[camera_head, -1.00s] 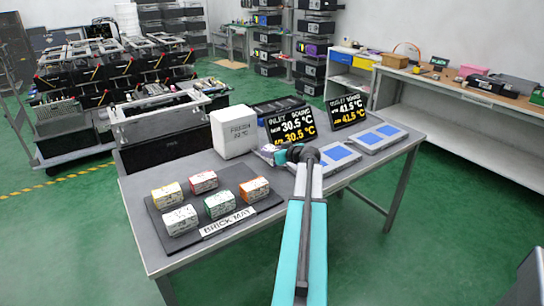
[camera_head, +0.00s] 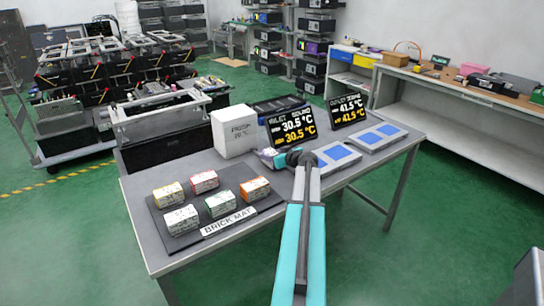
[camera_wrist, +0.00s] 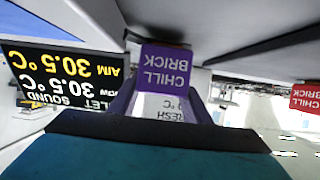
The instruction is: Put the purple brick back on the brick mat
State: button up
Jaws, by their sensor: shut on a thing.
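The purple brick (camera_wrist: 165,67), marked "CHILL BRICK", shows upside down in the wrist view. My gripper (camera_wrist: 160,92) is shut on it. In the head view my gripper (camera_head: 272,158) is over the table beside the left display, partly hidden by my arm; the purple brick cannot be made out clearly there. The dark brick mat (camera_head: 262,206) lies on the left of the table, to the left of my gripper and apart from it. Several bricks with yellow, red, white, green and orange sides stand on it in two rows.
A white box (camera_head: 235,131) stands behind the mat, left of my gripper. Two displays, the left one (camera_head: 293,125) and the right one (camera_head: 348,110), stand behind flat pads with blue squares (camera_head: 377,137).

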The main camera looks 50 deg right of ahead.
jog(key=shift+f, duration=0.35)
jog(key=shift+f, duration=0.1)
jog(key=o, duration=1.3)
jog(key=b+v, duration=0.2)
jog(key=v, duration=1)
jog(key=shift+a, duration=0.1)
